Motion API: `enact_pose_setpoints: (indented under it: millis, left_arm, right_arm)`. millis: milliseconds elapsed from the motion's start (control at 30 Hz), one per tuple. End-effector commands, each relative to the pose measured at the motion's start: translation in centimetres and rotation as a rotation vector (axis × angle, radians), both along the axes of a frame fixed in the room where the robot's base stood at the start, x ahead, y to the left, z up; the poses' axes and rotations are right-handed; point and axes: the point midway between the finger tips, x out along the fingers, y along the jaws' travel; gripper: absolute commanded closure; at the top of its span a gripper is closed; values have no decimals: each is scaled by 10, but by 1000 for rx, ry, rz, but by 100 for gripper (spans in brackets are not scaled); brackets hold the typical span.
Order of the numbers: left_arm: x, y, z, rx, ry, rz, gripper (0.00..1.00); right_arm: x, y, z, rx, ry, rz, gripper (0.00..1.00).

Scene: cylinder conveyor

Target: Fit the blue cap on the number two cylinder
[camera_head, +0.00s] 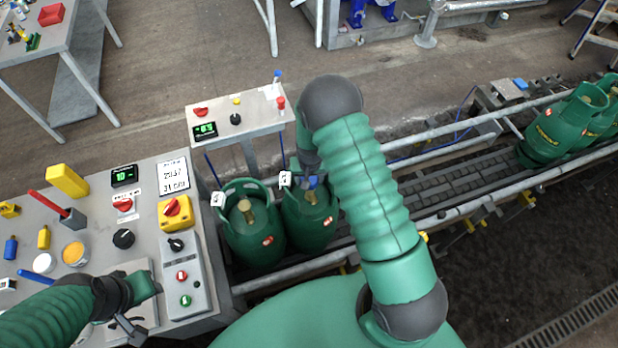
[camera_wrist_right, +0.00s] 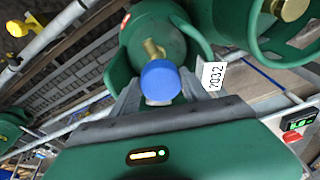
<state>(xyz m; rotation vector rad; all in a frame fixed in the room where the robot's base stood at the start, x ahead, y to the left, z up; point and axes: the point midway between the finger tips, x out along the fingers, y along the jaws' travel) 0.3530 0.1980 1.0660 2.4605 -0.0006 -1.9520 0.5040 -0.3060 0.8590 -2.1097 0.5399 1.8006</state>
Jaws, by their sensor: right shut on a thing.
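My right gripper (camera_wrist_right: 160,98) is shut on the blue cap (camera_wrist_right: 160,80), which also shows in the head view (camera_head: 312,181). It holds the cap at the brass valve (camera_wrist_right: 152,48) of a green cylinder (camera_wrist_right: 170,25), the right one of two standing side by side (camera_head: 308,225). The cap overlaps the valve in the wrist view; I cannot tell whether it is seated. The left cylinder (camera_head: 255,240) has a bare brass valve (camera_head: 246,207). My left gripper (camera_head: 132,322) is over the lower edge of the control panel; its fingers are unclear.
White tags (camera_head: 218,199) hang on the cylinder collars; one reads 2032 in the wrist view (camera_wrist_right: 214,77). More green cylinders (camera_head: 560,125) stand further right on the conveyor (camera_head: 440,185). The control panel (camera_head: 95,200) with tools is at left. A small display stand (camera_head: 240,113) is behind the cylinders.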

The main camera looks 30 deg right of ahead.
Motion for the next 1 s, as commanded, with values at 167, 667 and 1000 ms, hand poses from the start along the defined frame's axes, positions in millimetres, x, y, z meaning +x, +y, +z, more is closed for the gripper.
enact_pose_setpoints:
  millis: [167, 667, 1000]
  left_arm:
    - [0, 0, -1, 0, 0, 0, 64]
    - [0, 0, -4, 0, 0, 0, 64]
    - [0, 0, -11, 0, 0, 0, 64]
  right_arm:
    - [0, -2, 0, 2, 0, -2, 84]
    - [0, -3, -4, 6, 0, -2, 84]
    - [0, -3, -13, 6, 0, -2, 84]
